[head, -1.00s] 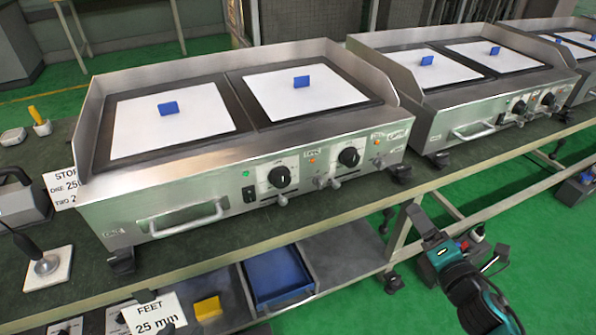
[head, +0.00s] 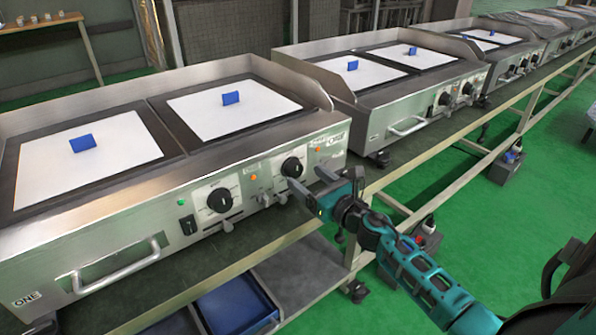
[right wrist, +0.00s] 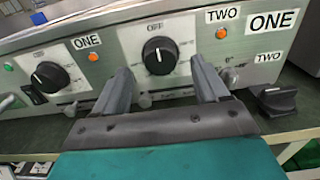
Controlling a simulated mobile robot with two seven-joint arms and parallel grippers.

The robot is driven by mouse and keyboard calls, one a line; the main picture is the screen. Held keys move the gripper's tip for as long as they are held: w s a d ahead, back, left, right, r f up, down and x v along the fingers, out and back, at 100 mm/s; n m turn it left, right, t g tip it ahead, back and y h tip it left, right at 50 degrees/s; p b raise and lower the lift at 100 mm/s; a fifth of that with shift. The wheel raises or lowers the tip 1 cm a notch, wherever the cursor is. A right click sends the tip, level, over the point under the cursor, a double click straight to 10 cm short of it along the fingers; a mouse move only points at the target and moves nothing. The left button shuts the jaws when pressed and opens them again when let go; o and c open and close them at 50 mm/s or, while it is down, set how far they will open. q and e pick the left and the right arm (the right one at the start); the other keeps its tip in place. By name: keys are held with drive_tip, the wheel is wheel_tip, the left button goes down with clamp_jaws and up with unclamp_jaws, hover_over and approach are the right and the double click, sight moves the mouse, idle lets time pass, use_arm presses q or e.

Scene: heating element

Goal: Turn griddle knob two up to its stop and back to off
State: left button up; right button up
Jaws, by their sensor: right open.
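The near griddle (head: 140,235) has a steel front panel with two black knobs. Knob two (head: 292,167) is the right one; it also shows in the right wrist view (right wrist: 158,55), under an OFF mark and left of a TWO label (right wrist: 222,15). Its white mark appears to point up toward OFF. Knob one (head: 220,200) is to its left. My right gripper (head: 308,183) is open in front of the panel, just below knob two. In the right wrist view its fingers (right wrist: 162,72) stand either side of the knob, apparently not touching it. My left gripper is out of view.
Small levers (head: 265,199) stick out below the knobs. A front handle (head: 115,270) is at the left. A second griddle (head: 375,105) stands to the right on the same bench. A blue bin (head: 238,305) sits on the lower shelf.

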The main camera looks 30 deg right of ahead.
sight(297, 171)
drive_tip(key=shift+w+a, duration=0.2)
drive_tip(key=shift+w, duration=2)
drive_tip(key=shift+c, duration=0.4)
drive_tip(key=c, duration=0.9)
drive_tip(key=shift+c, duration=0.2)
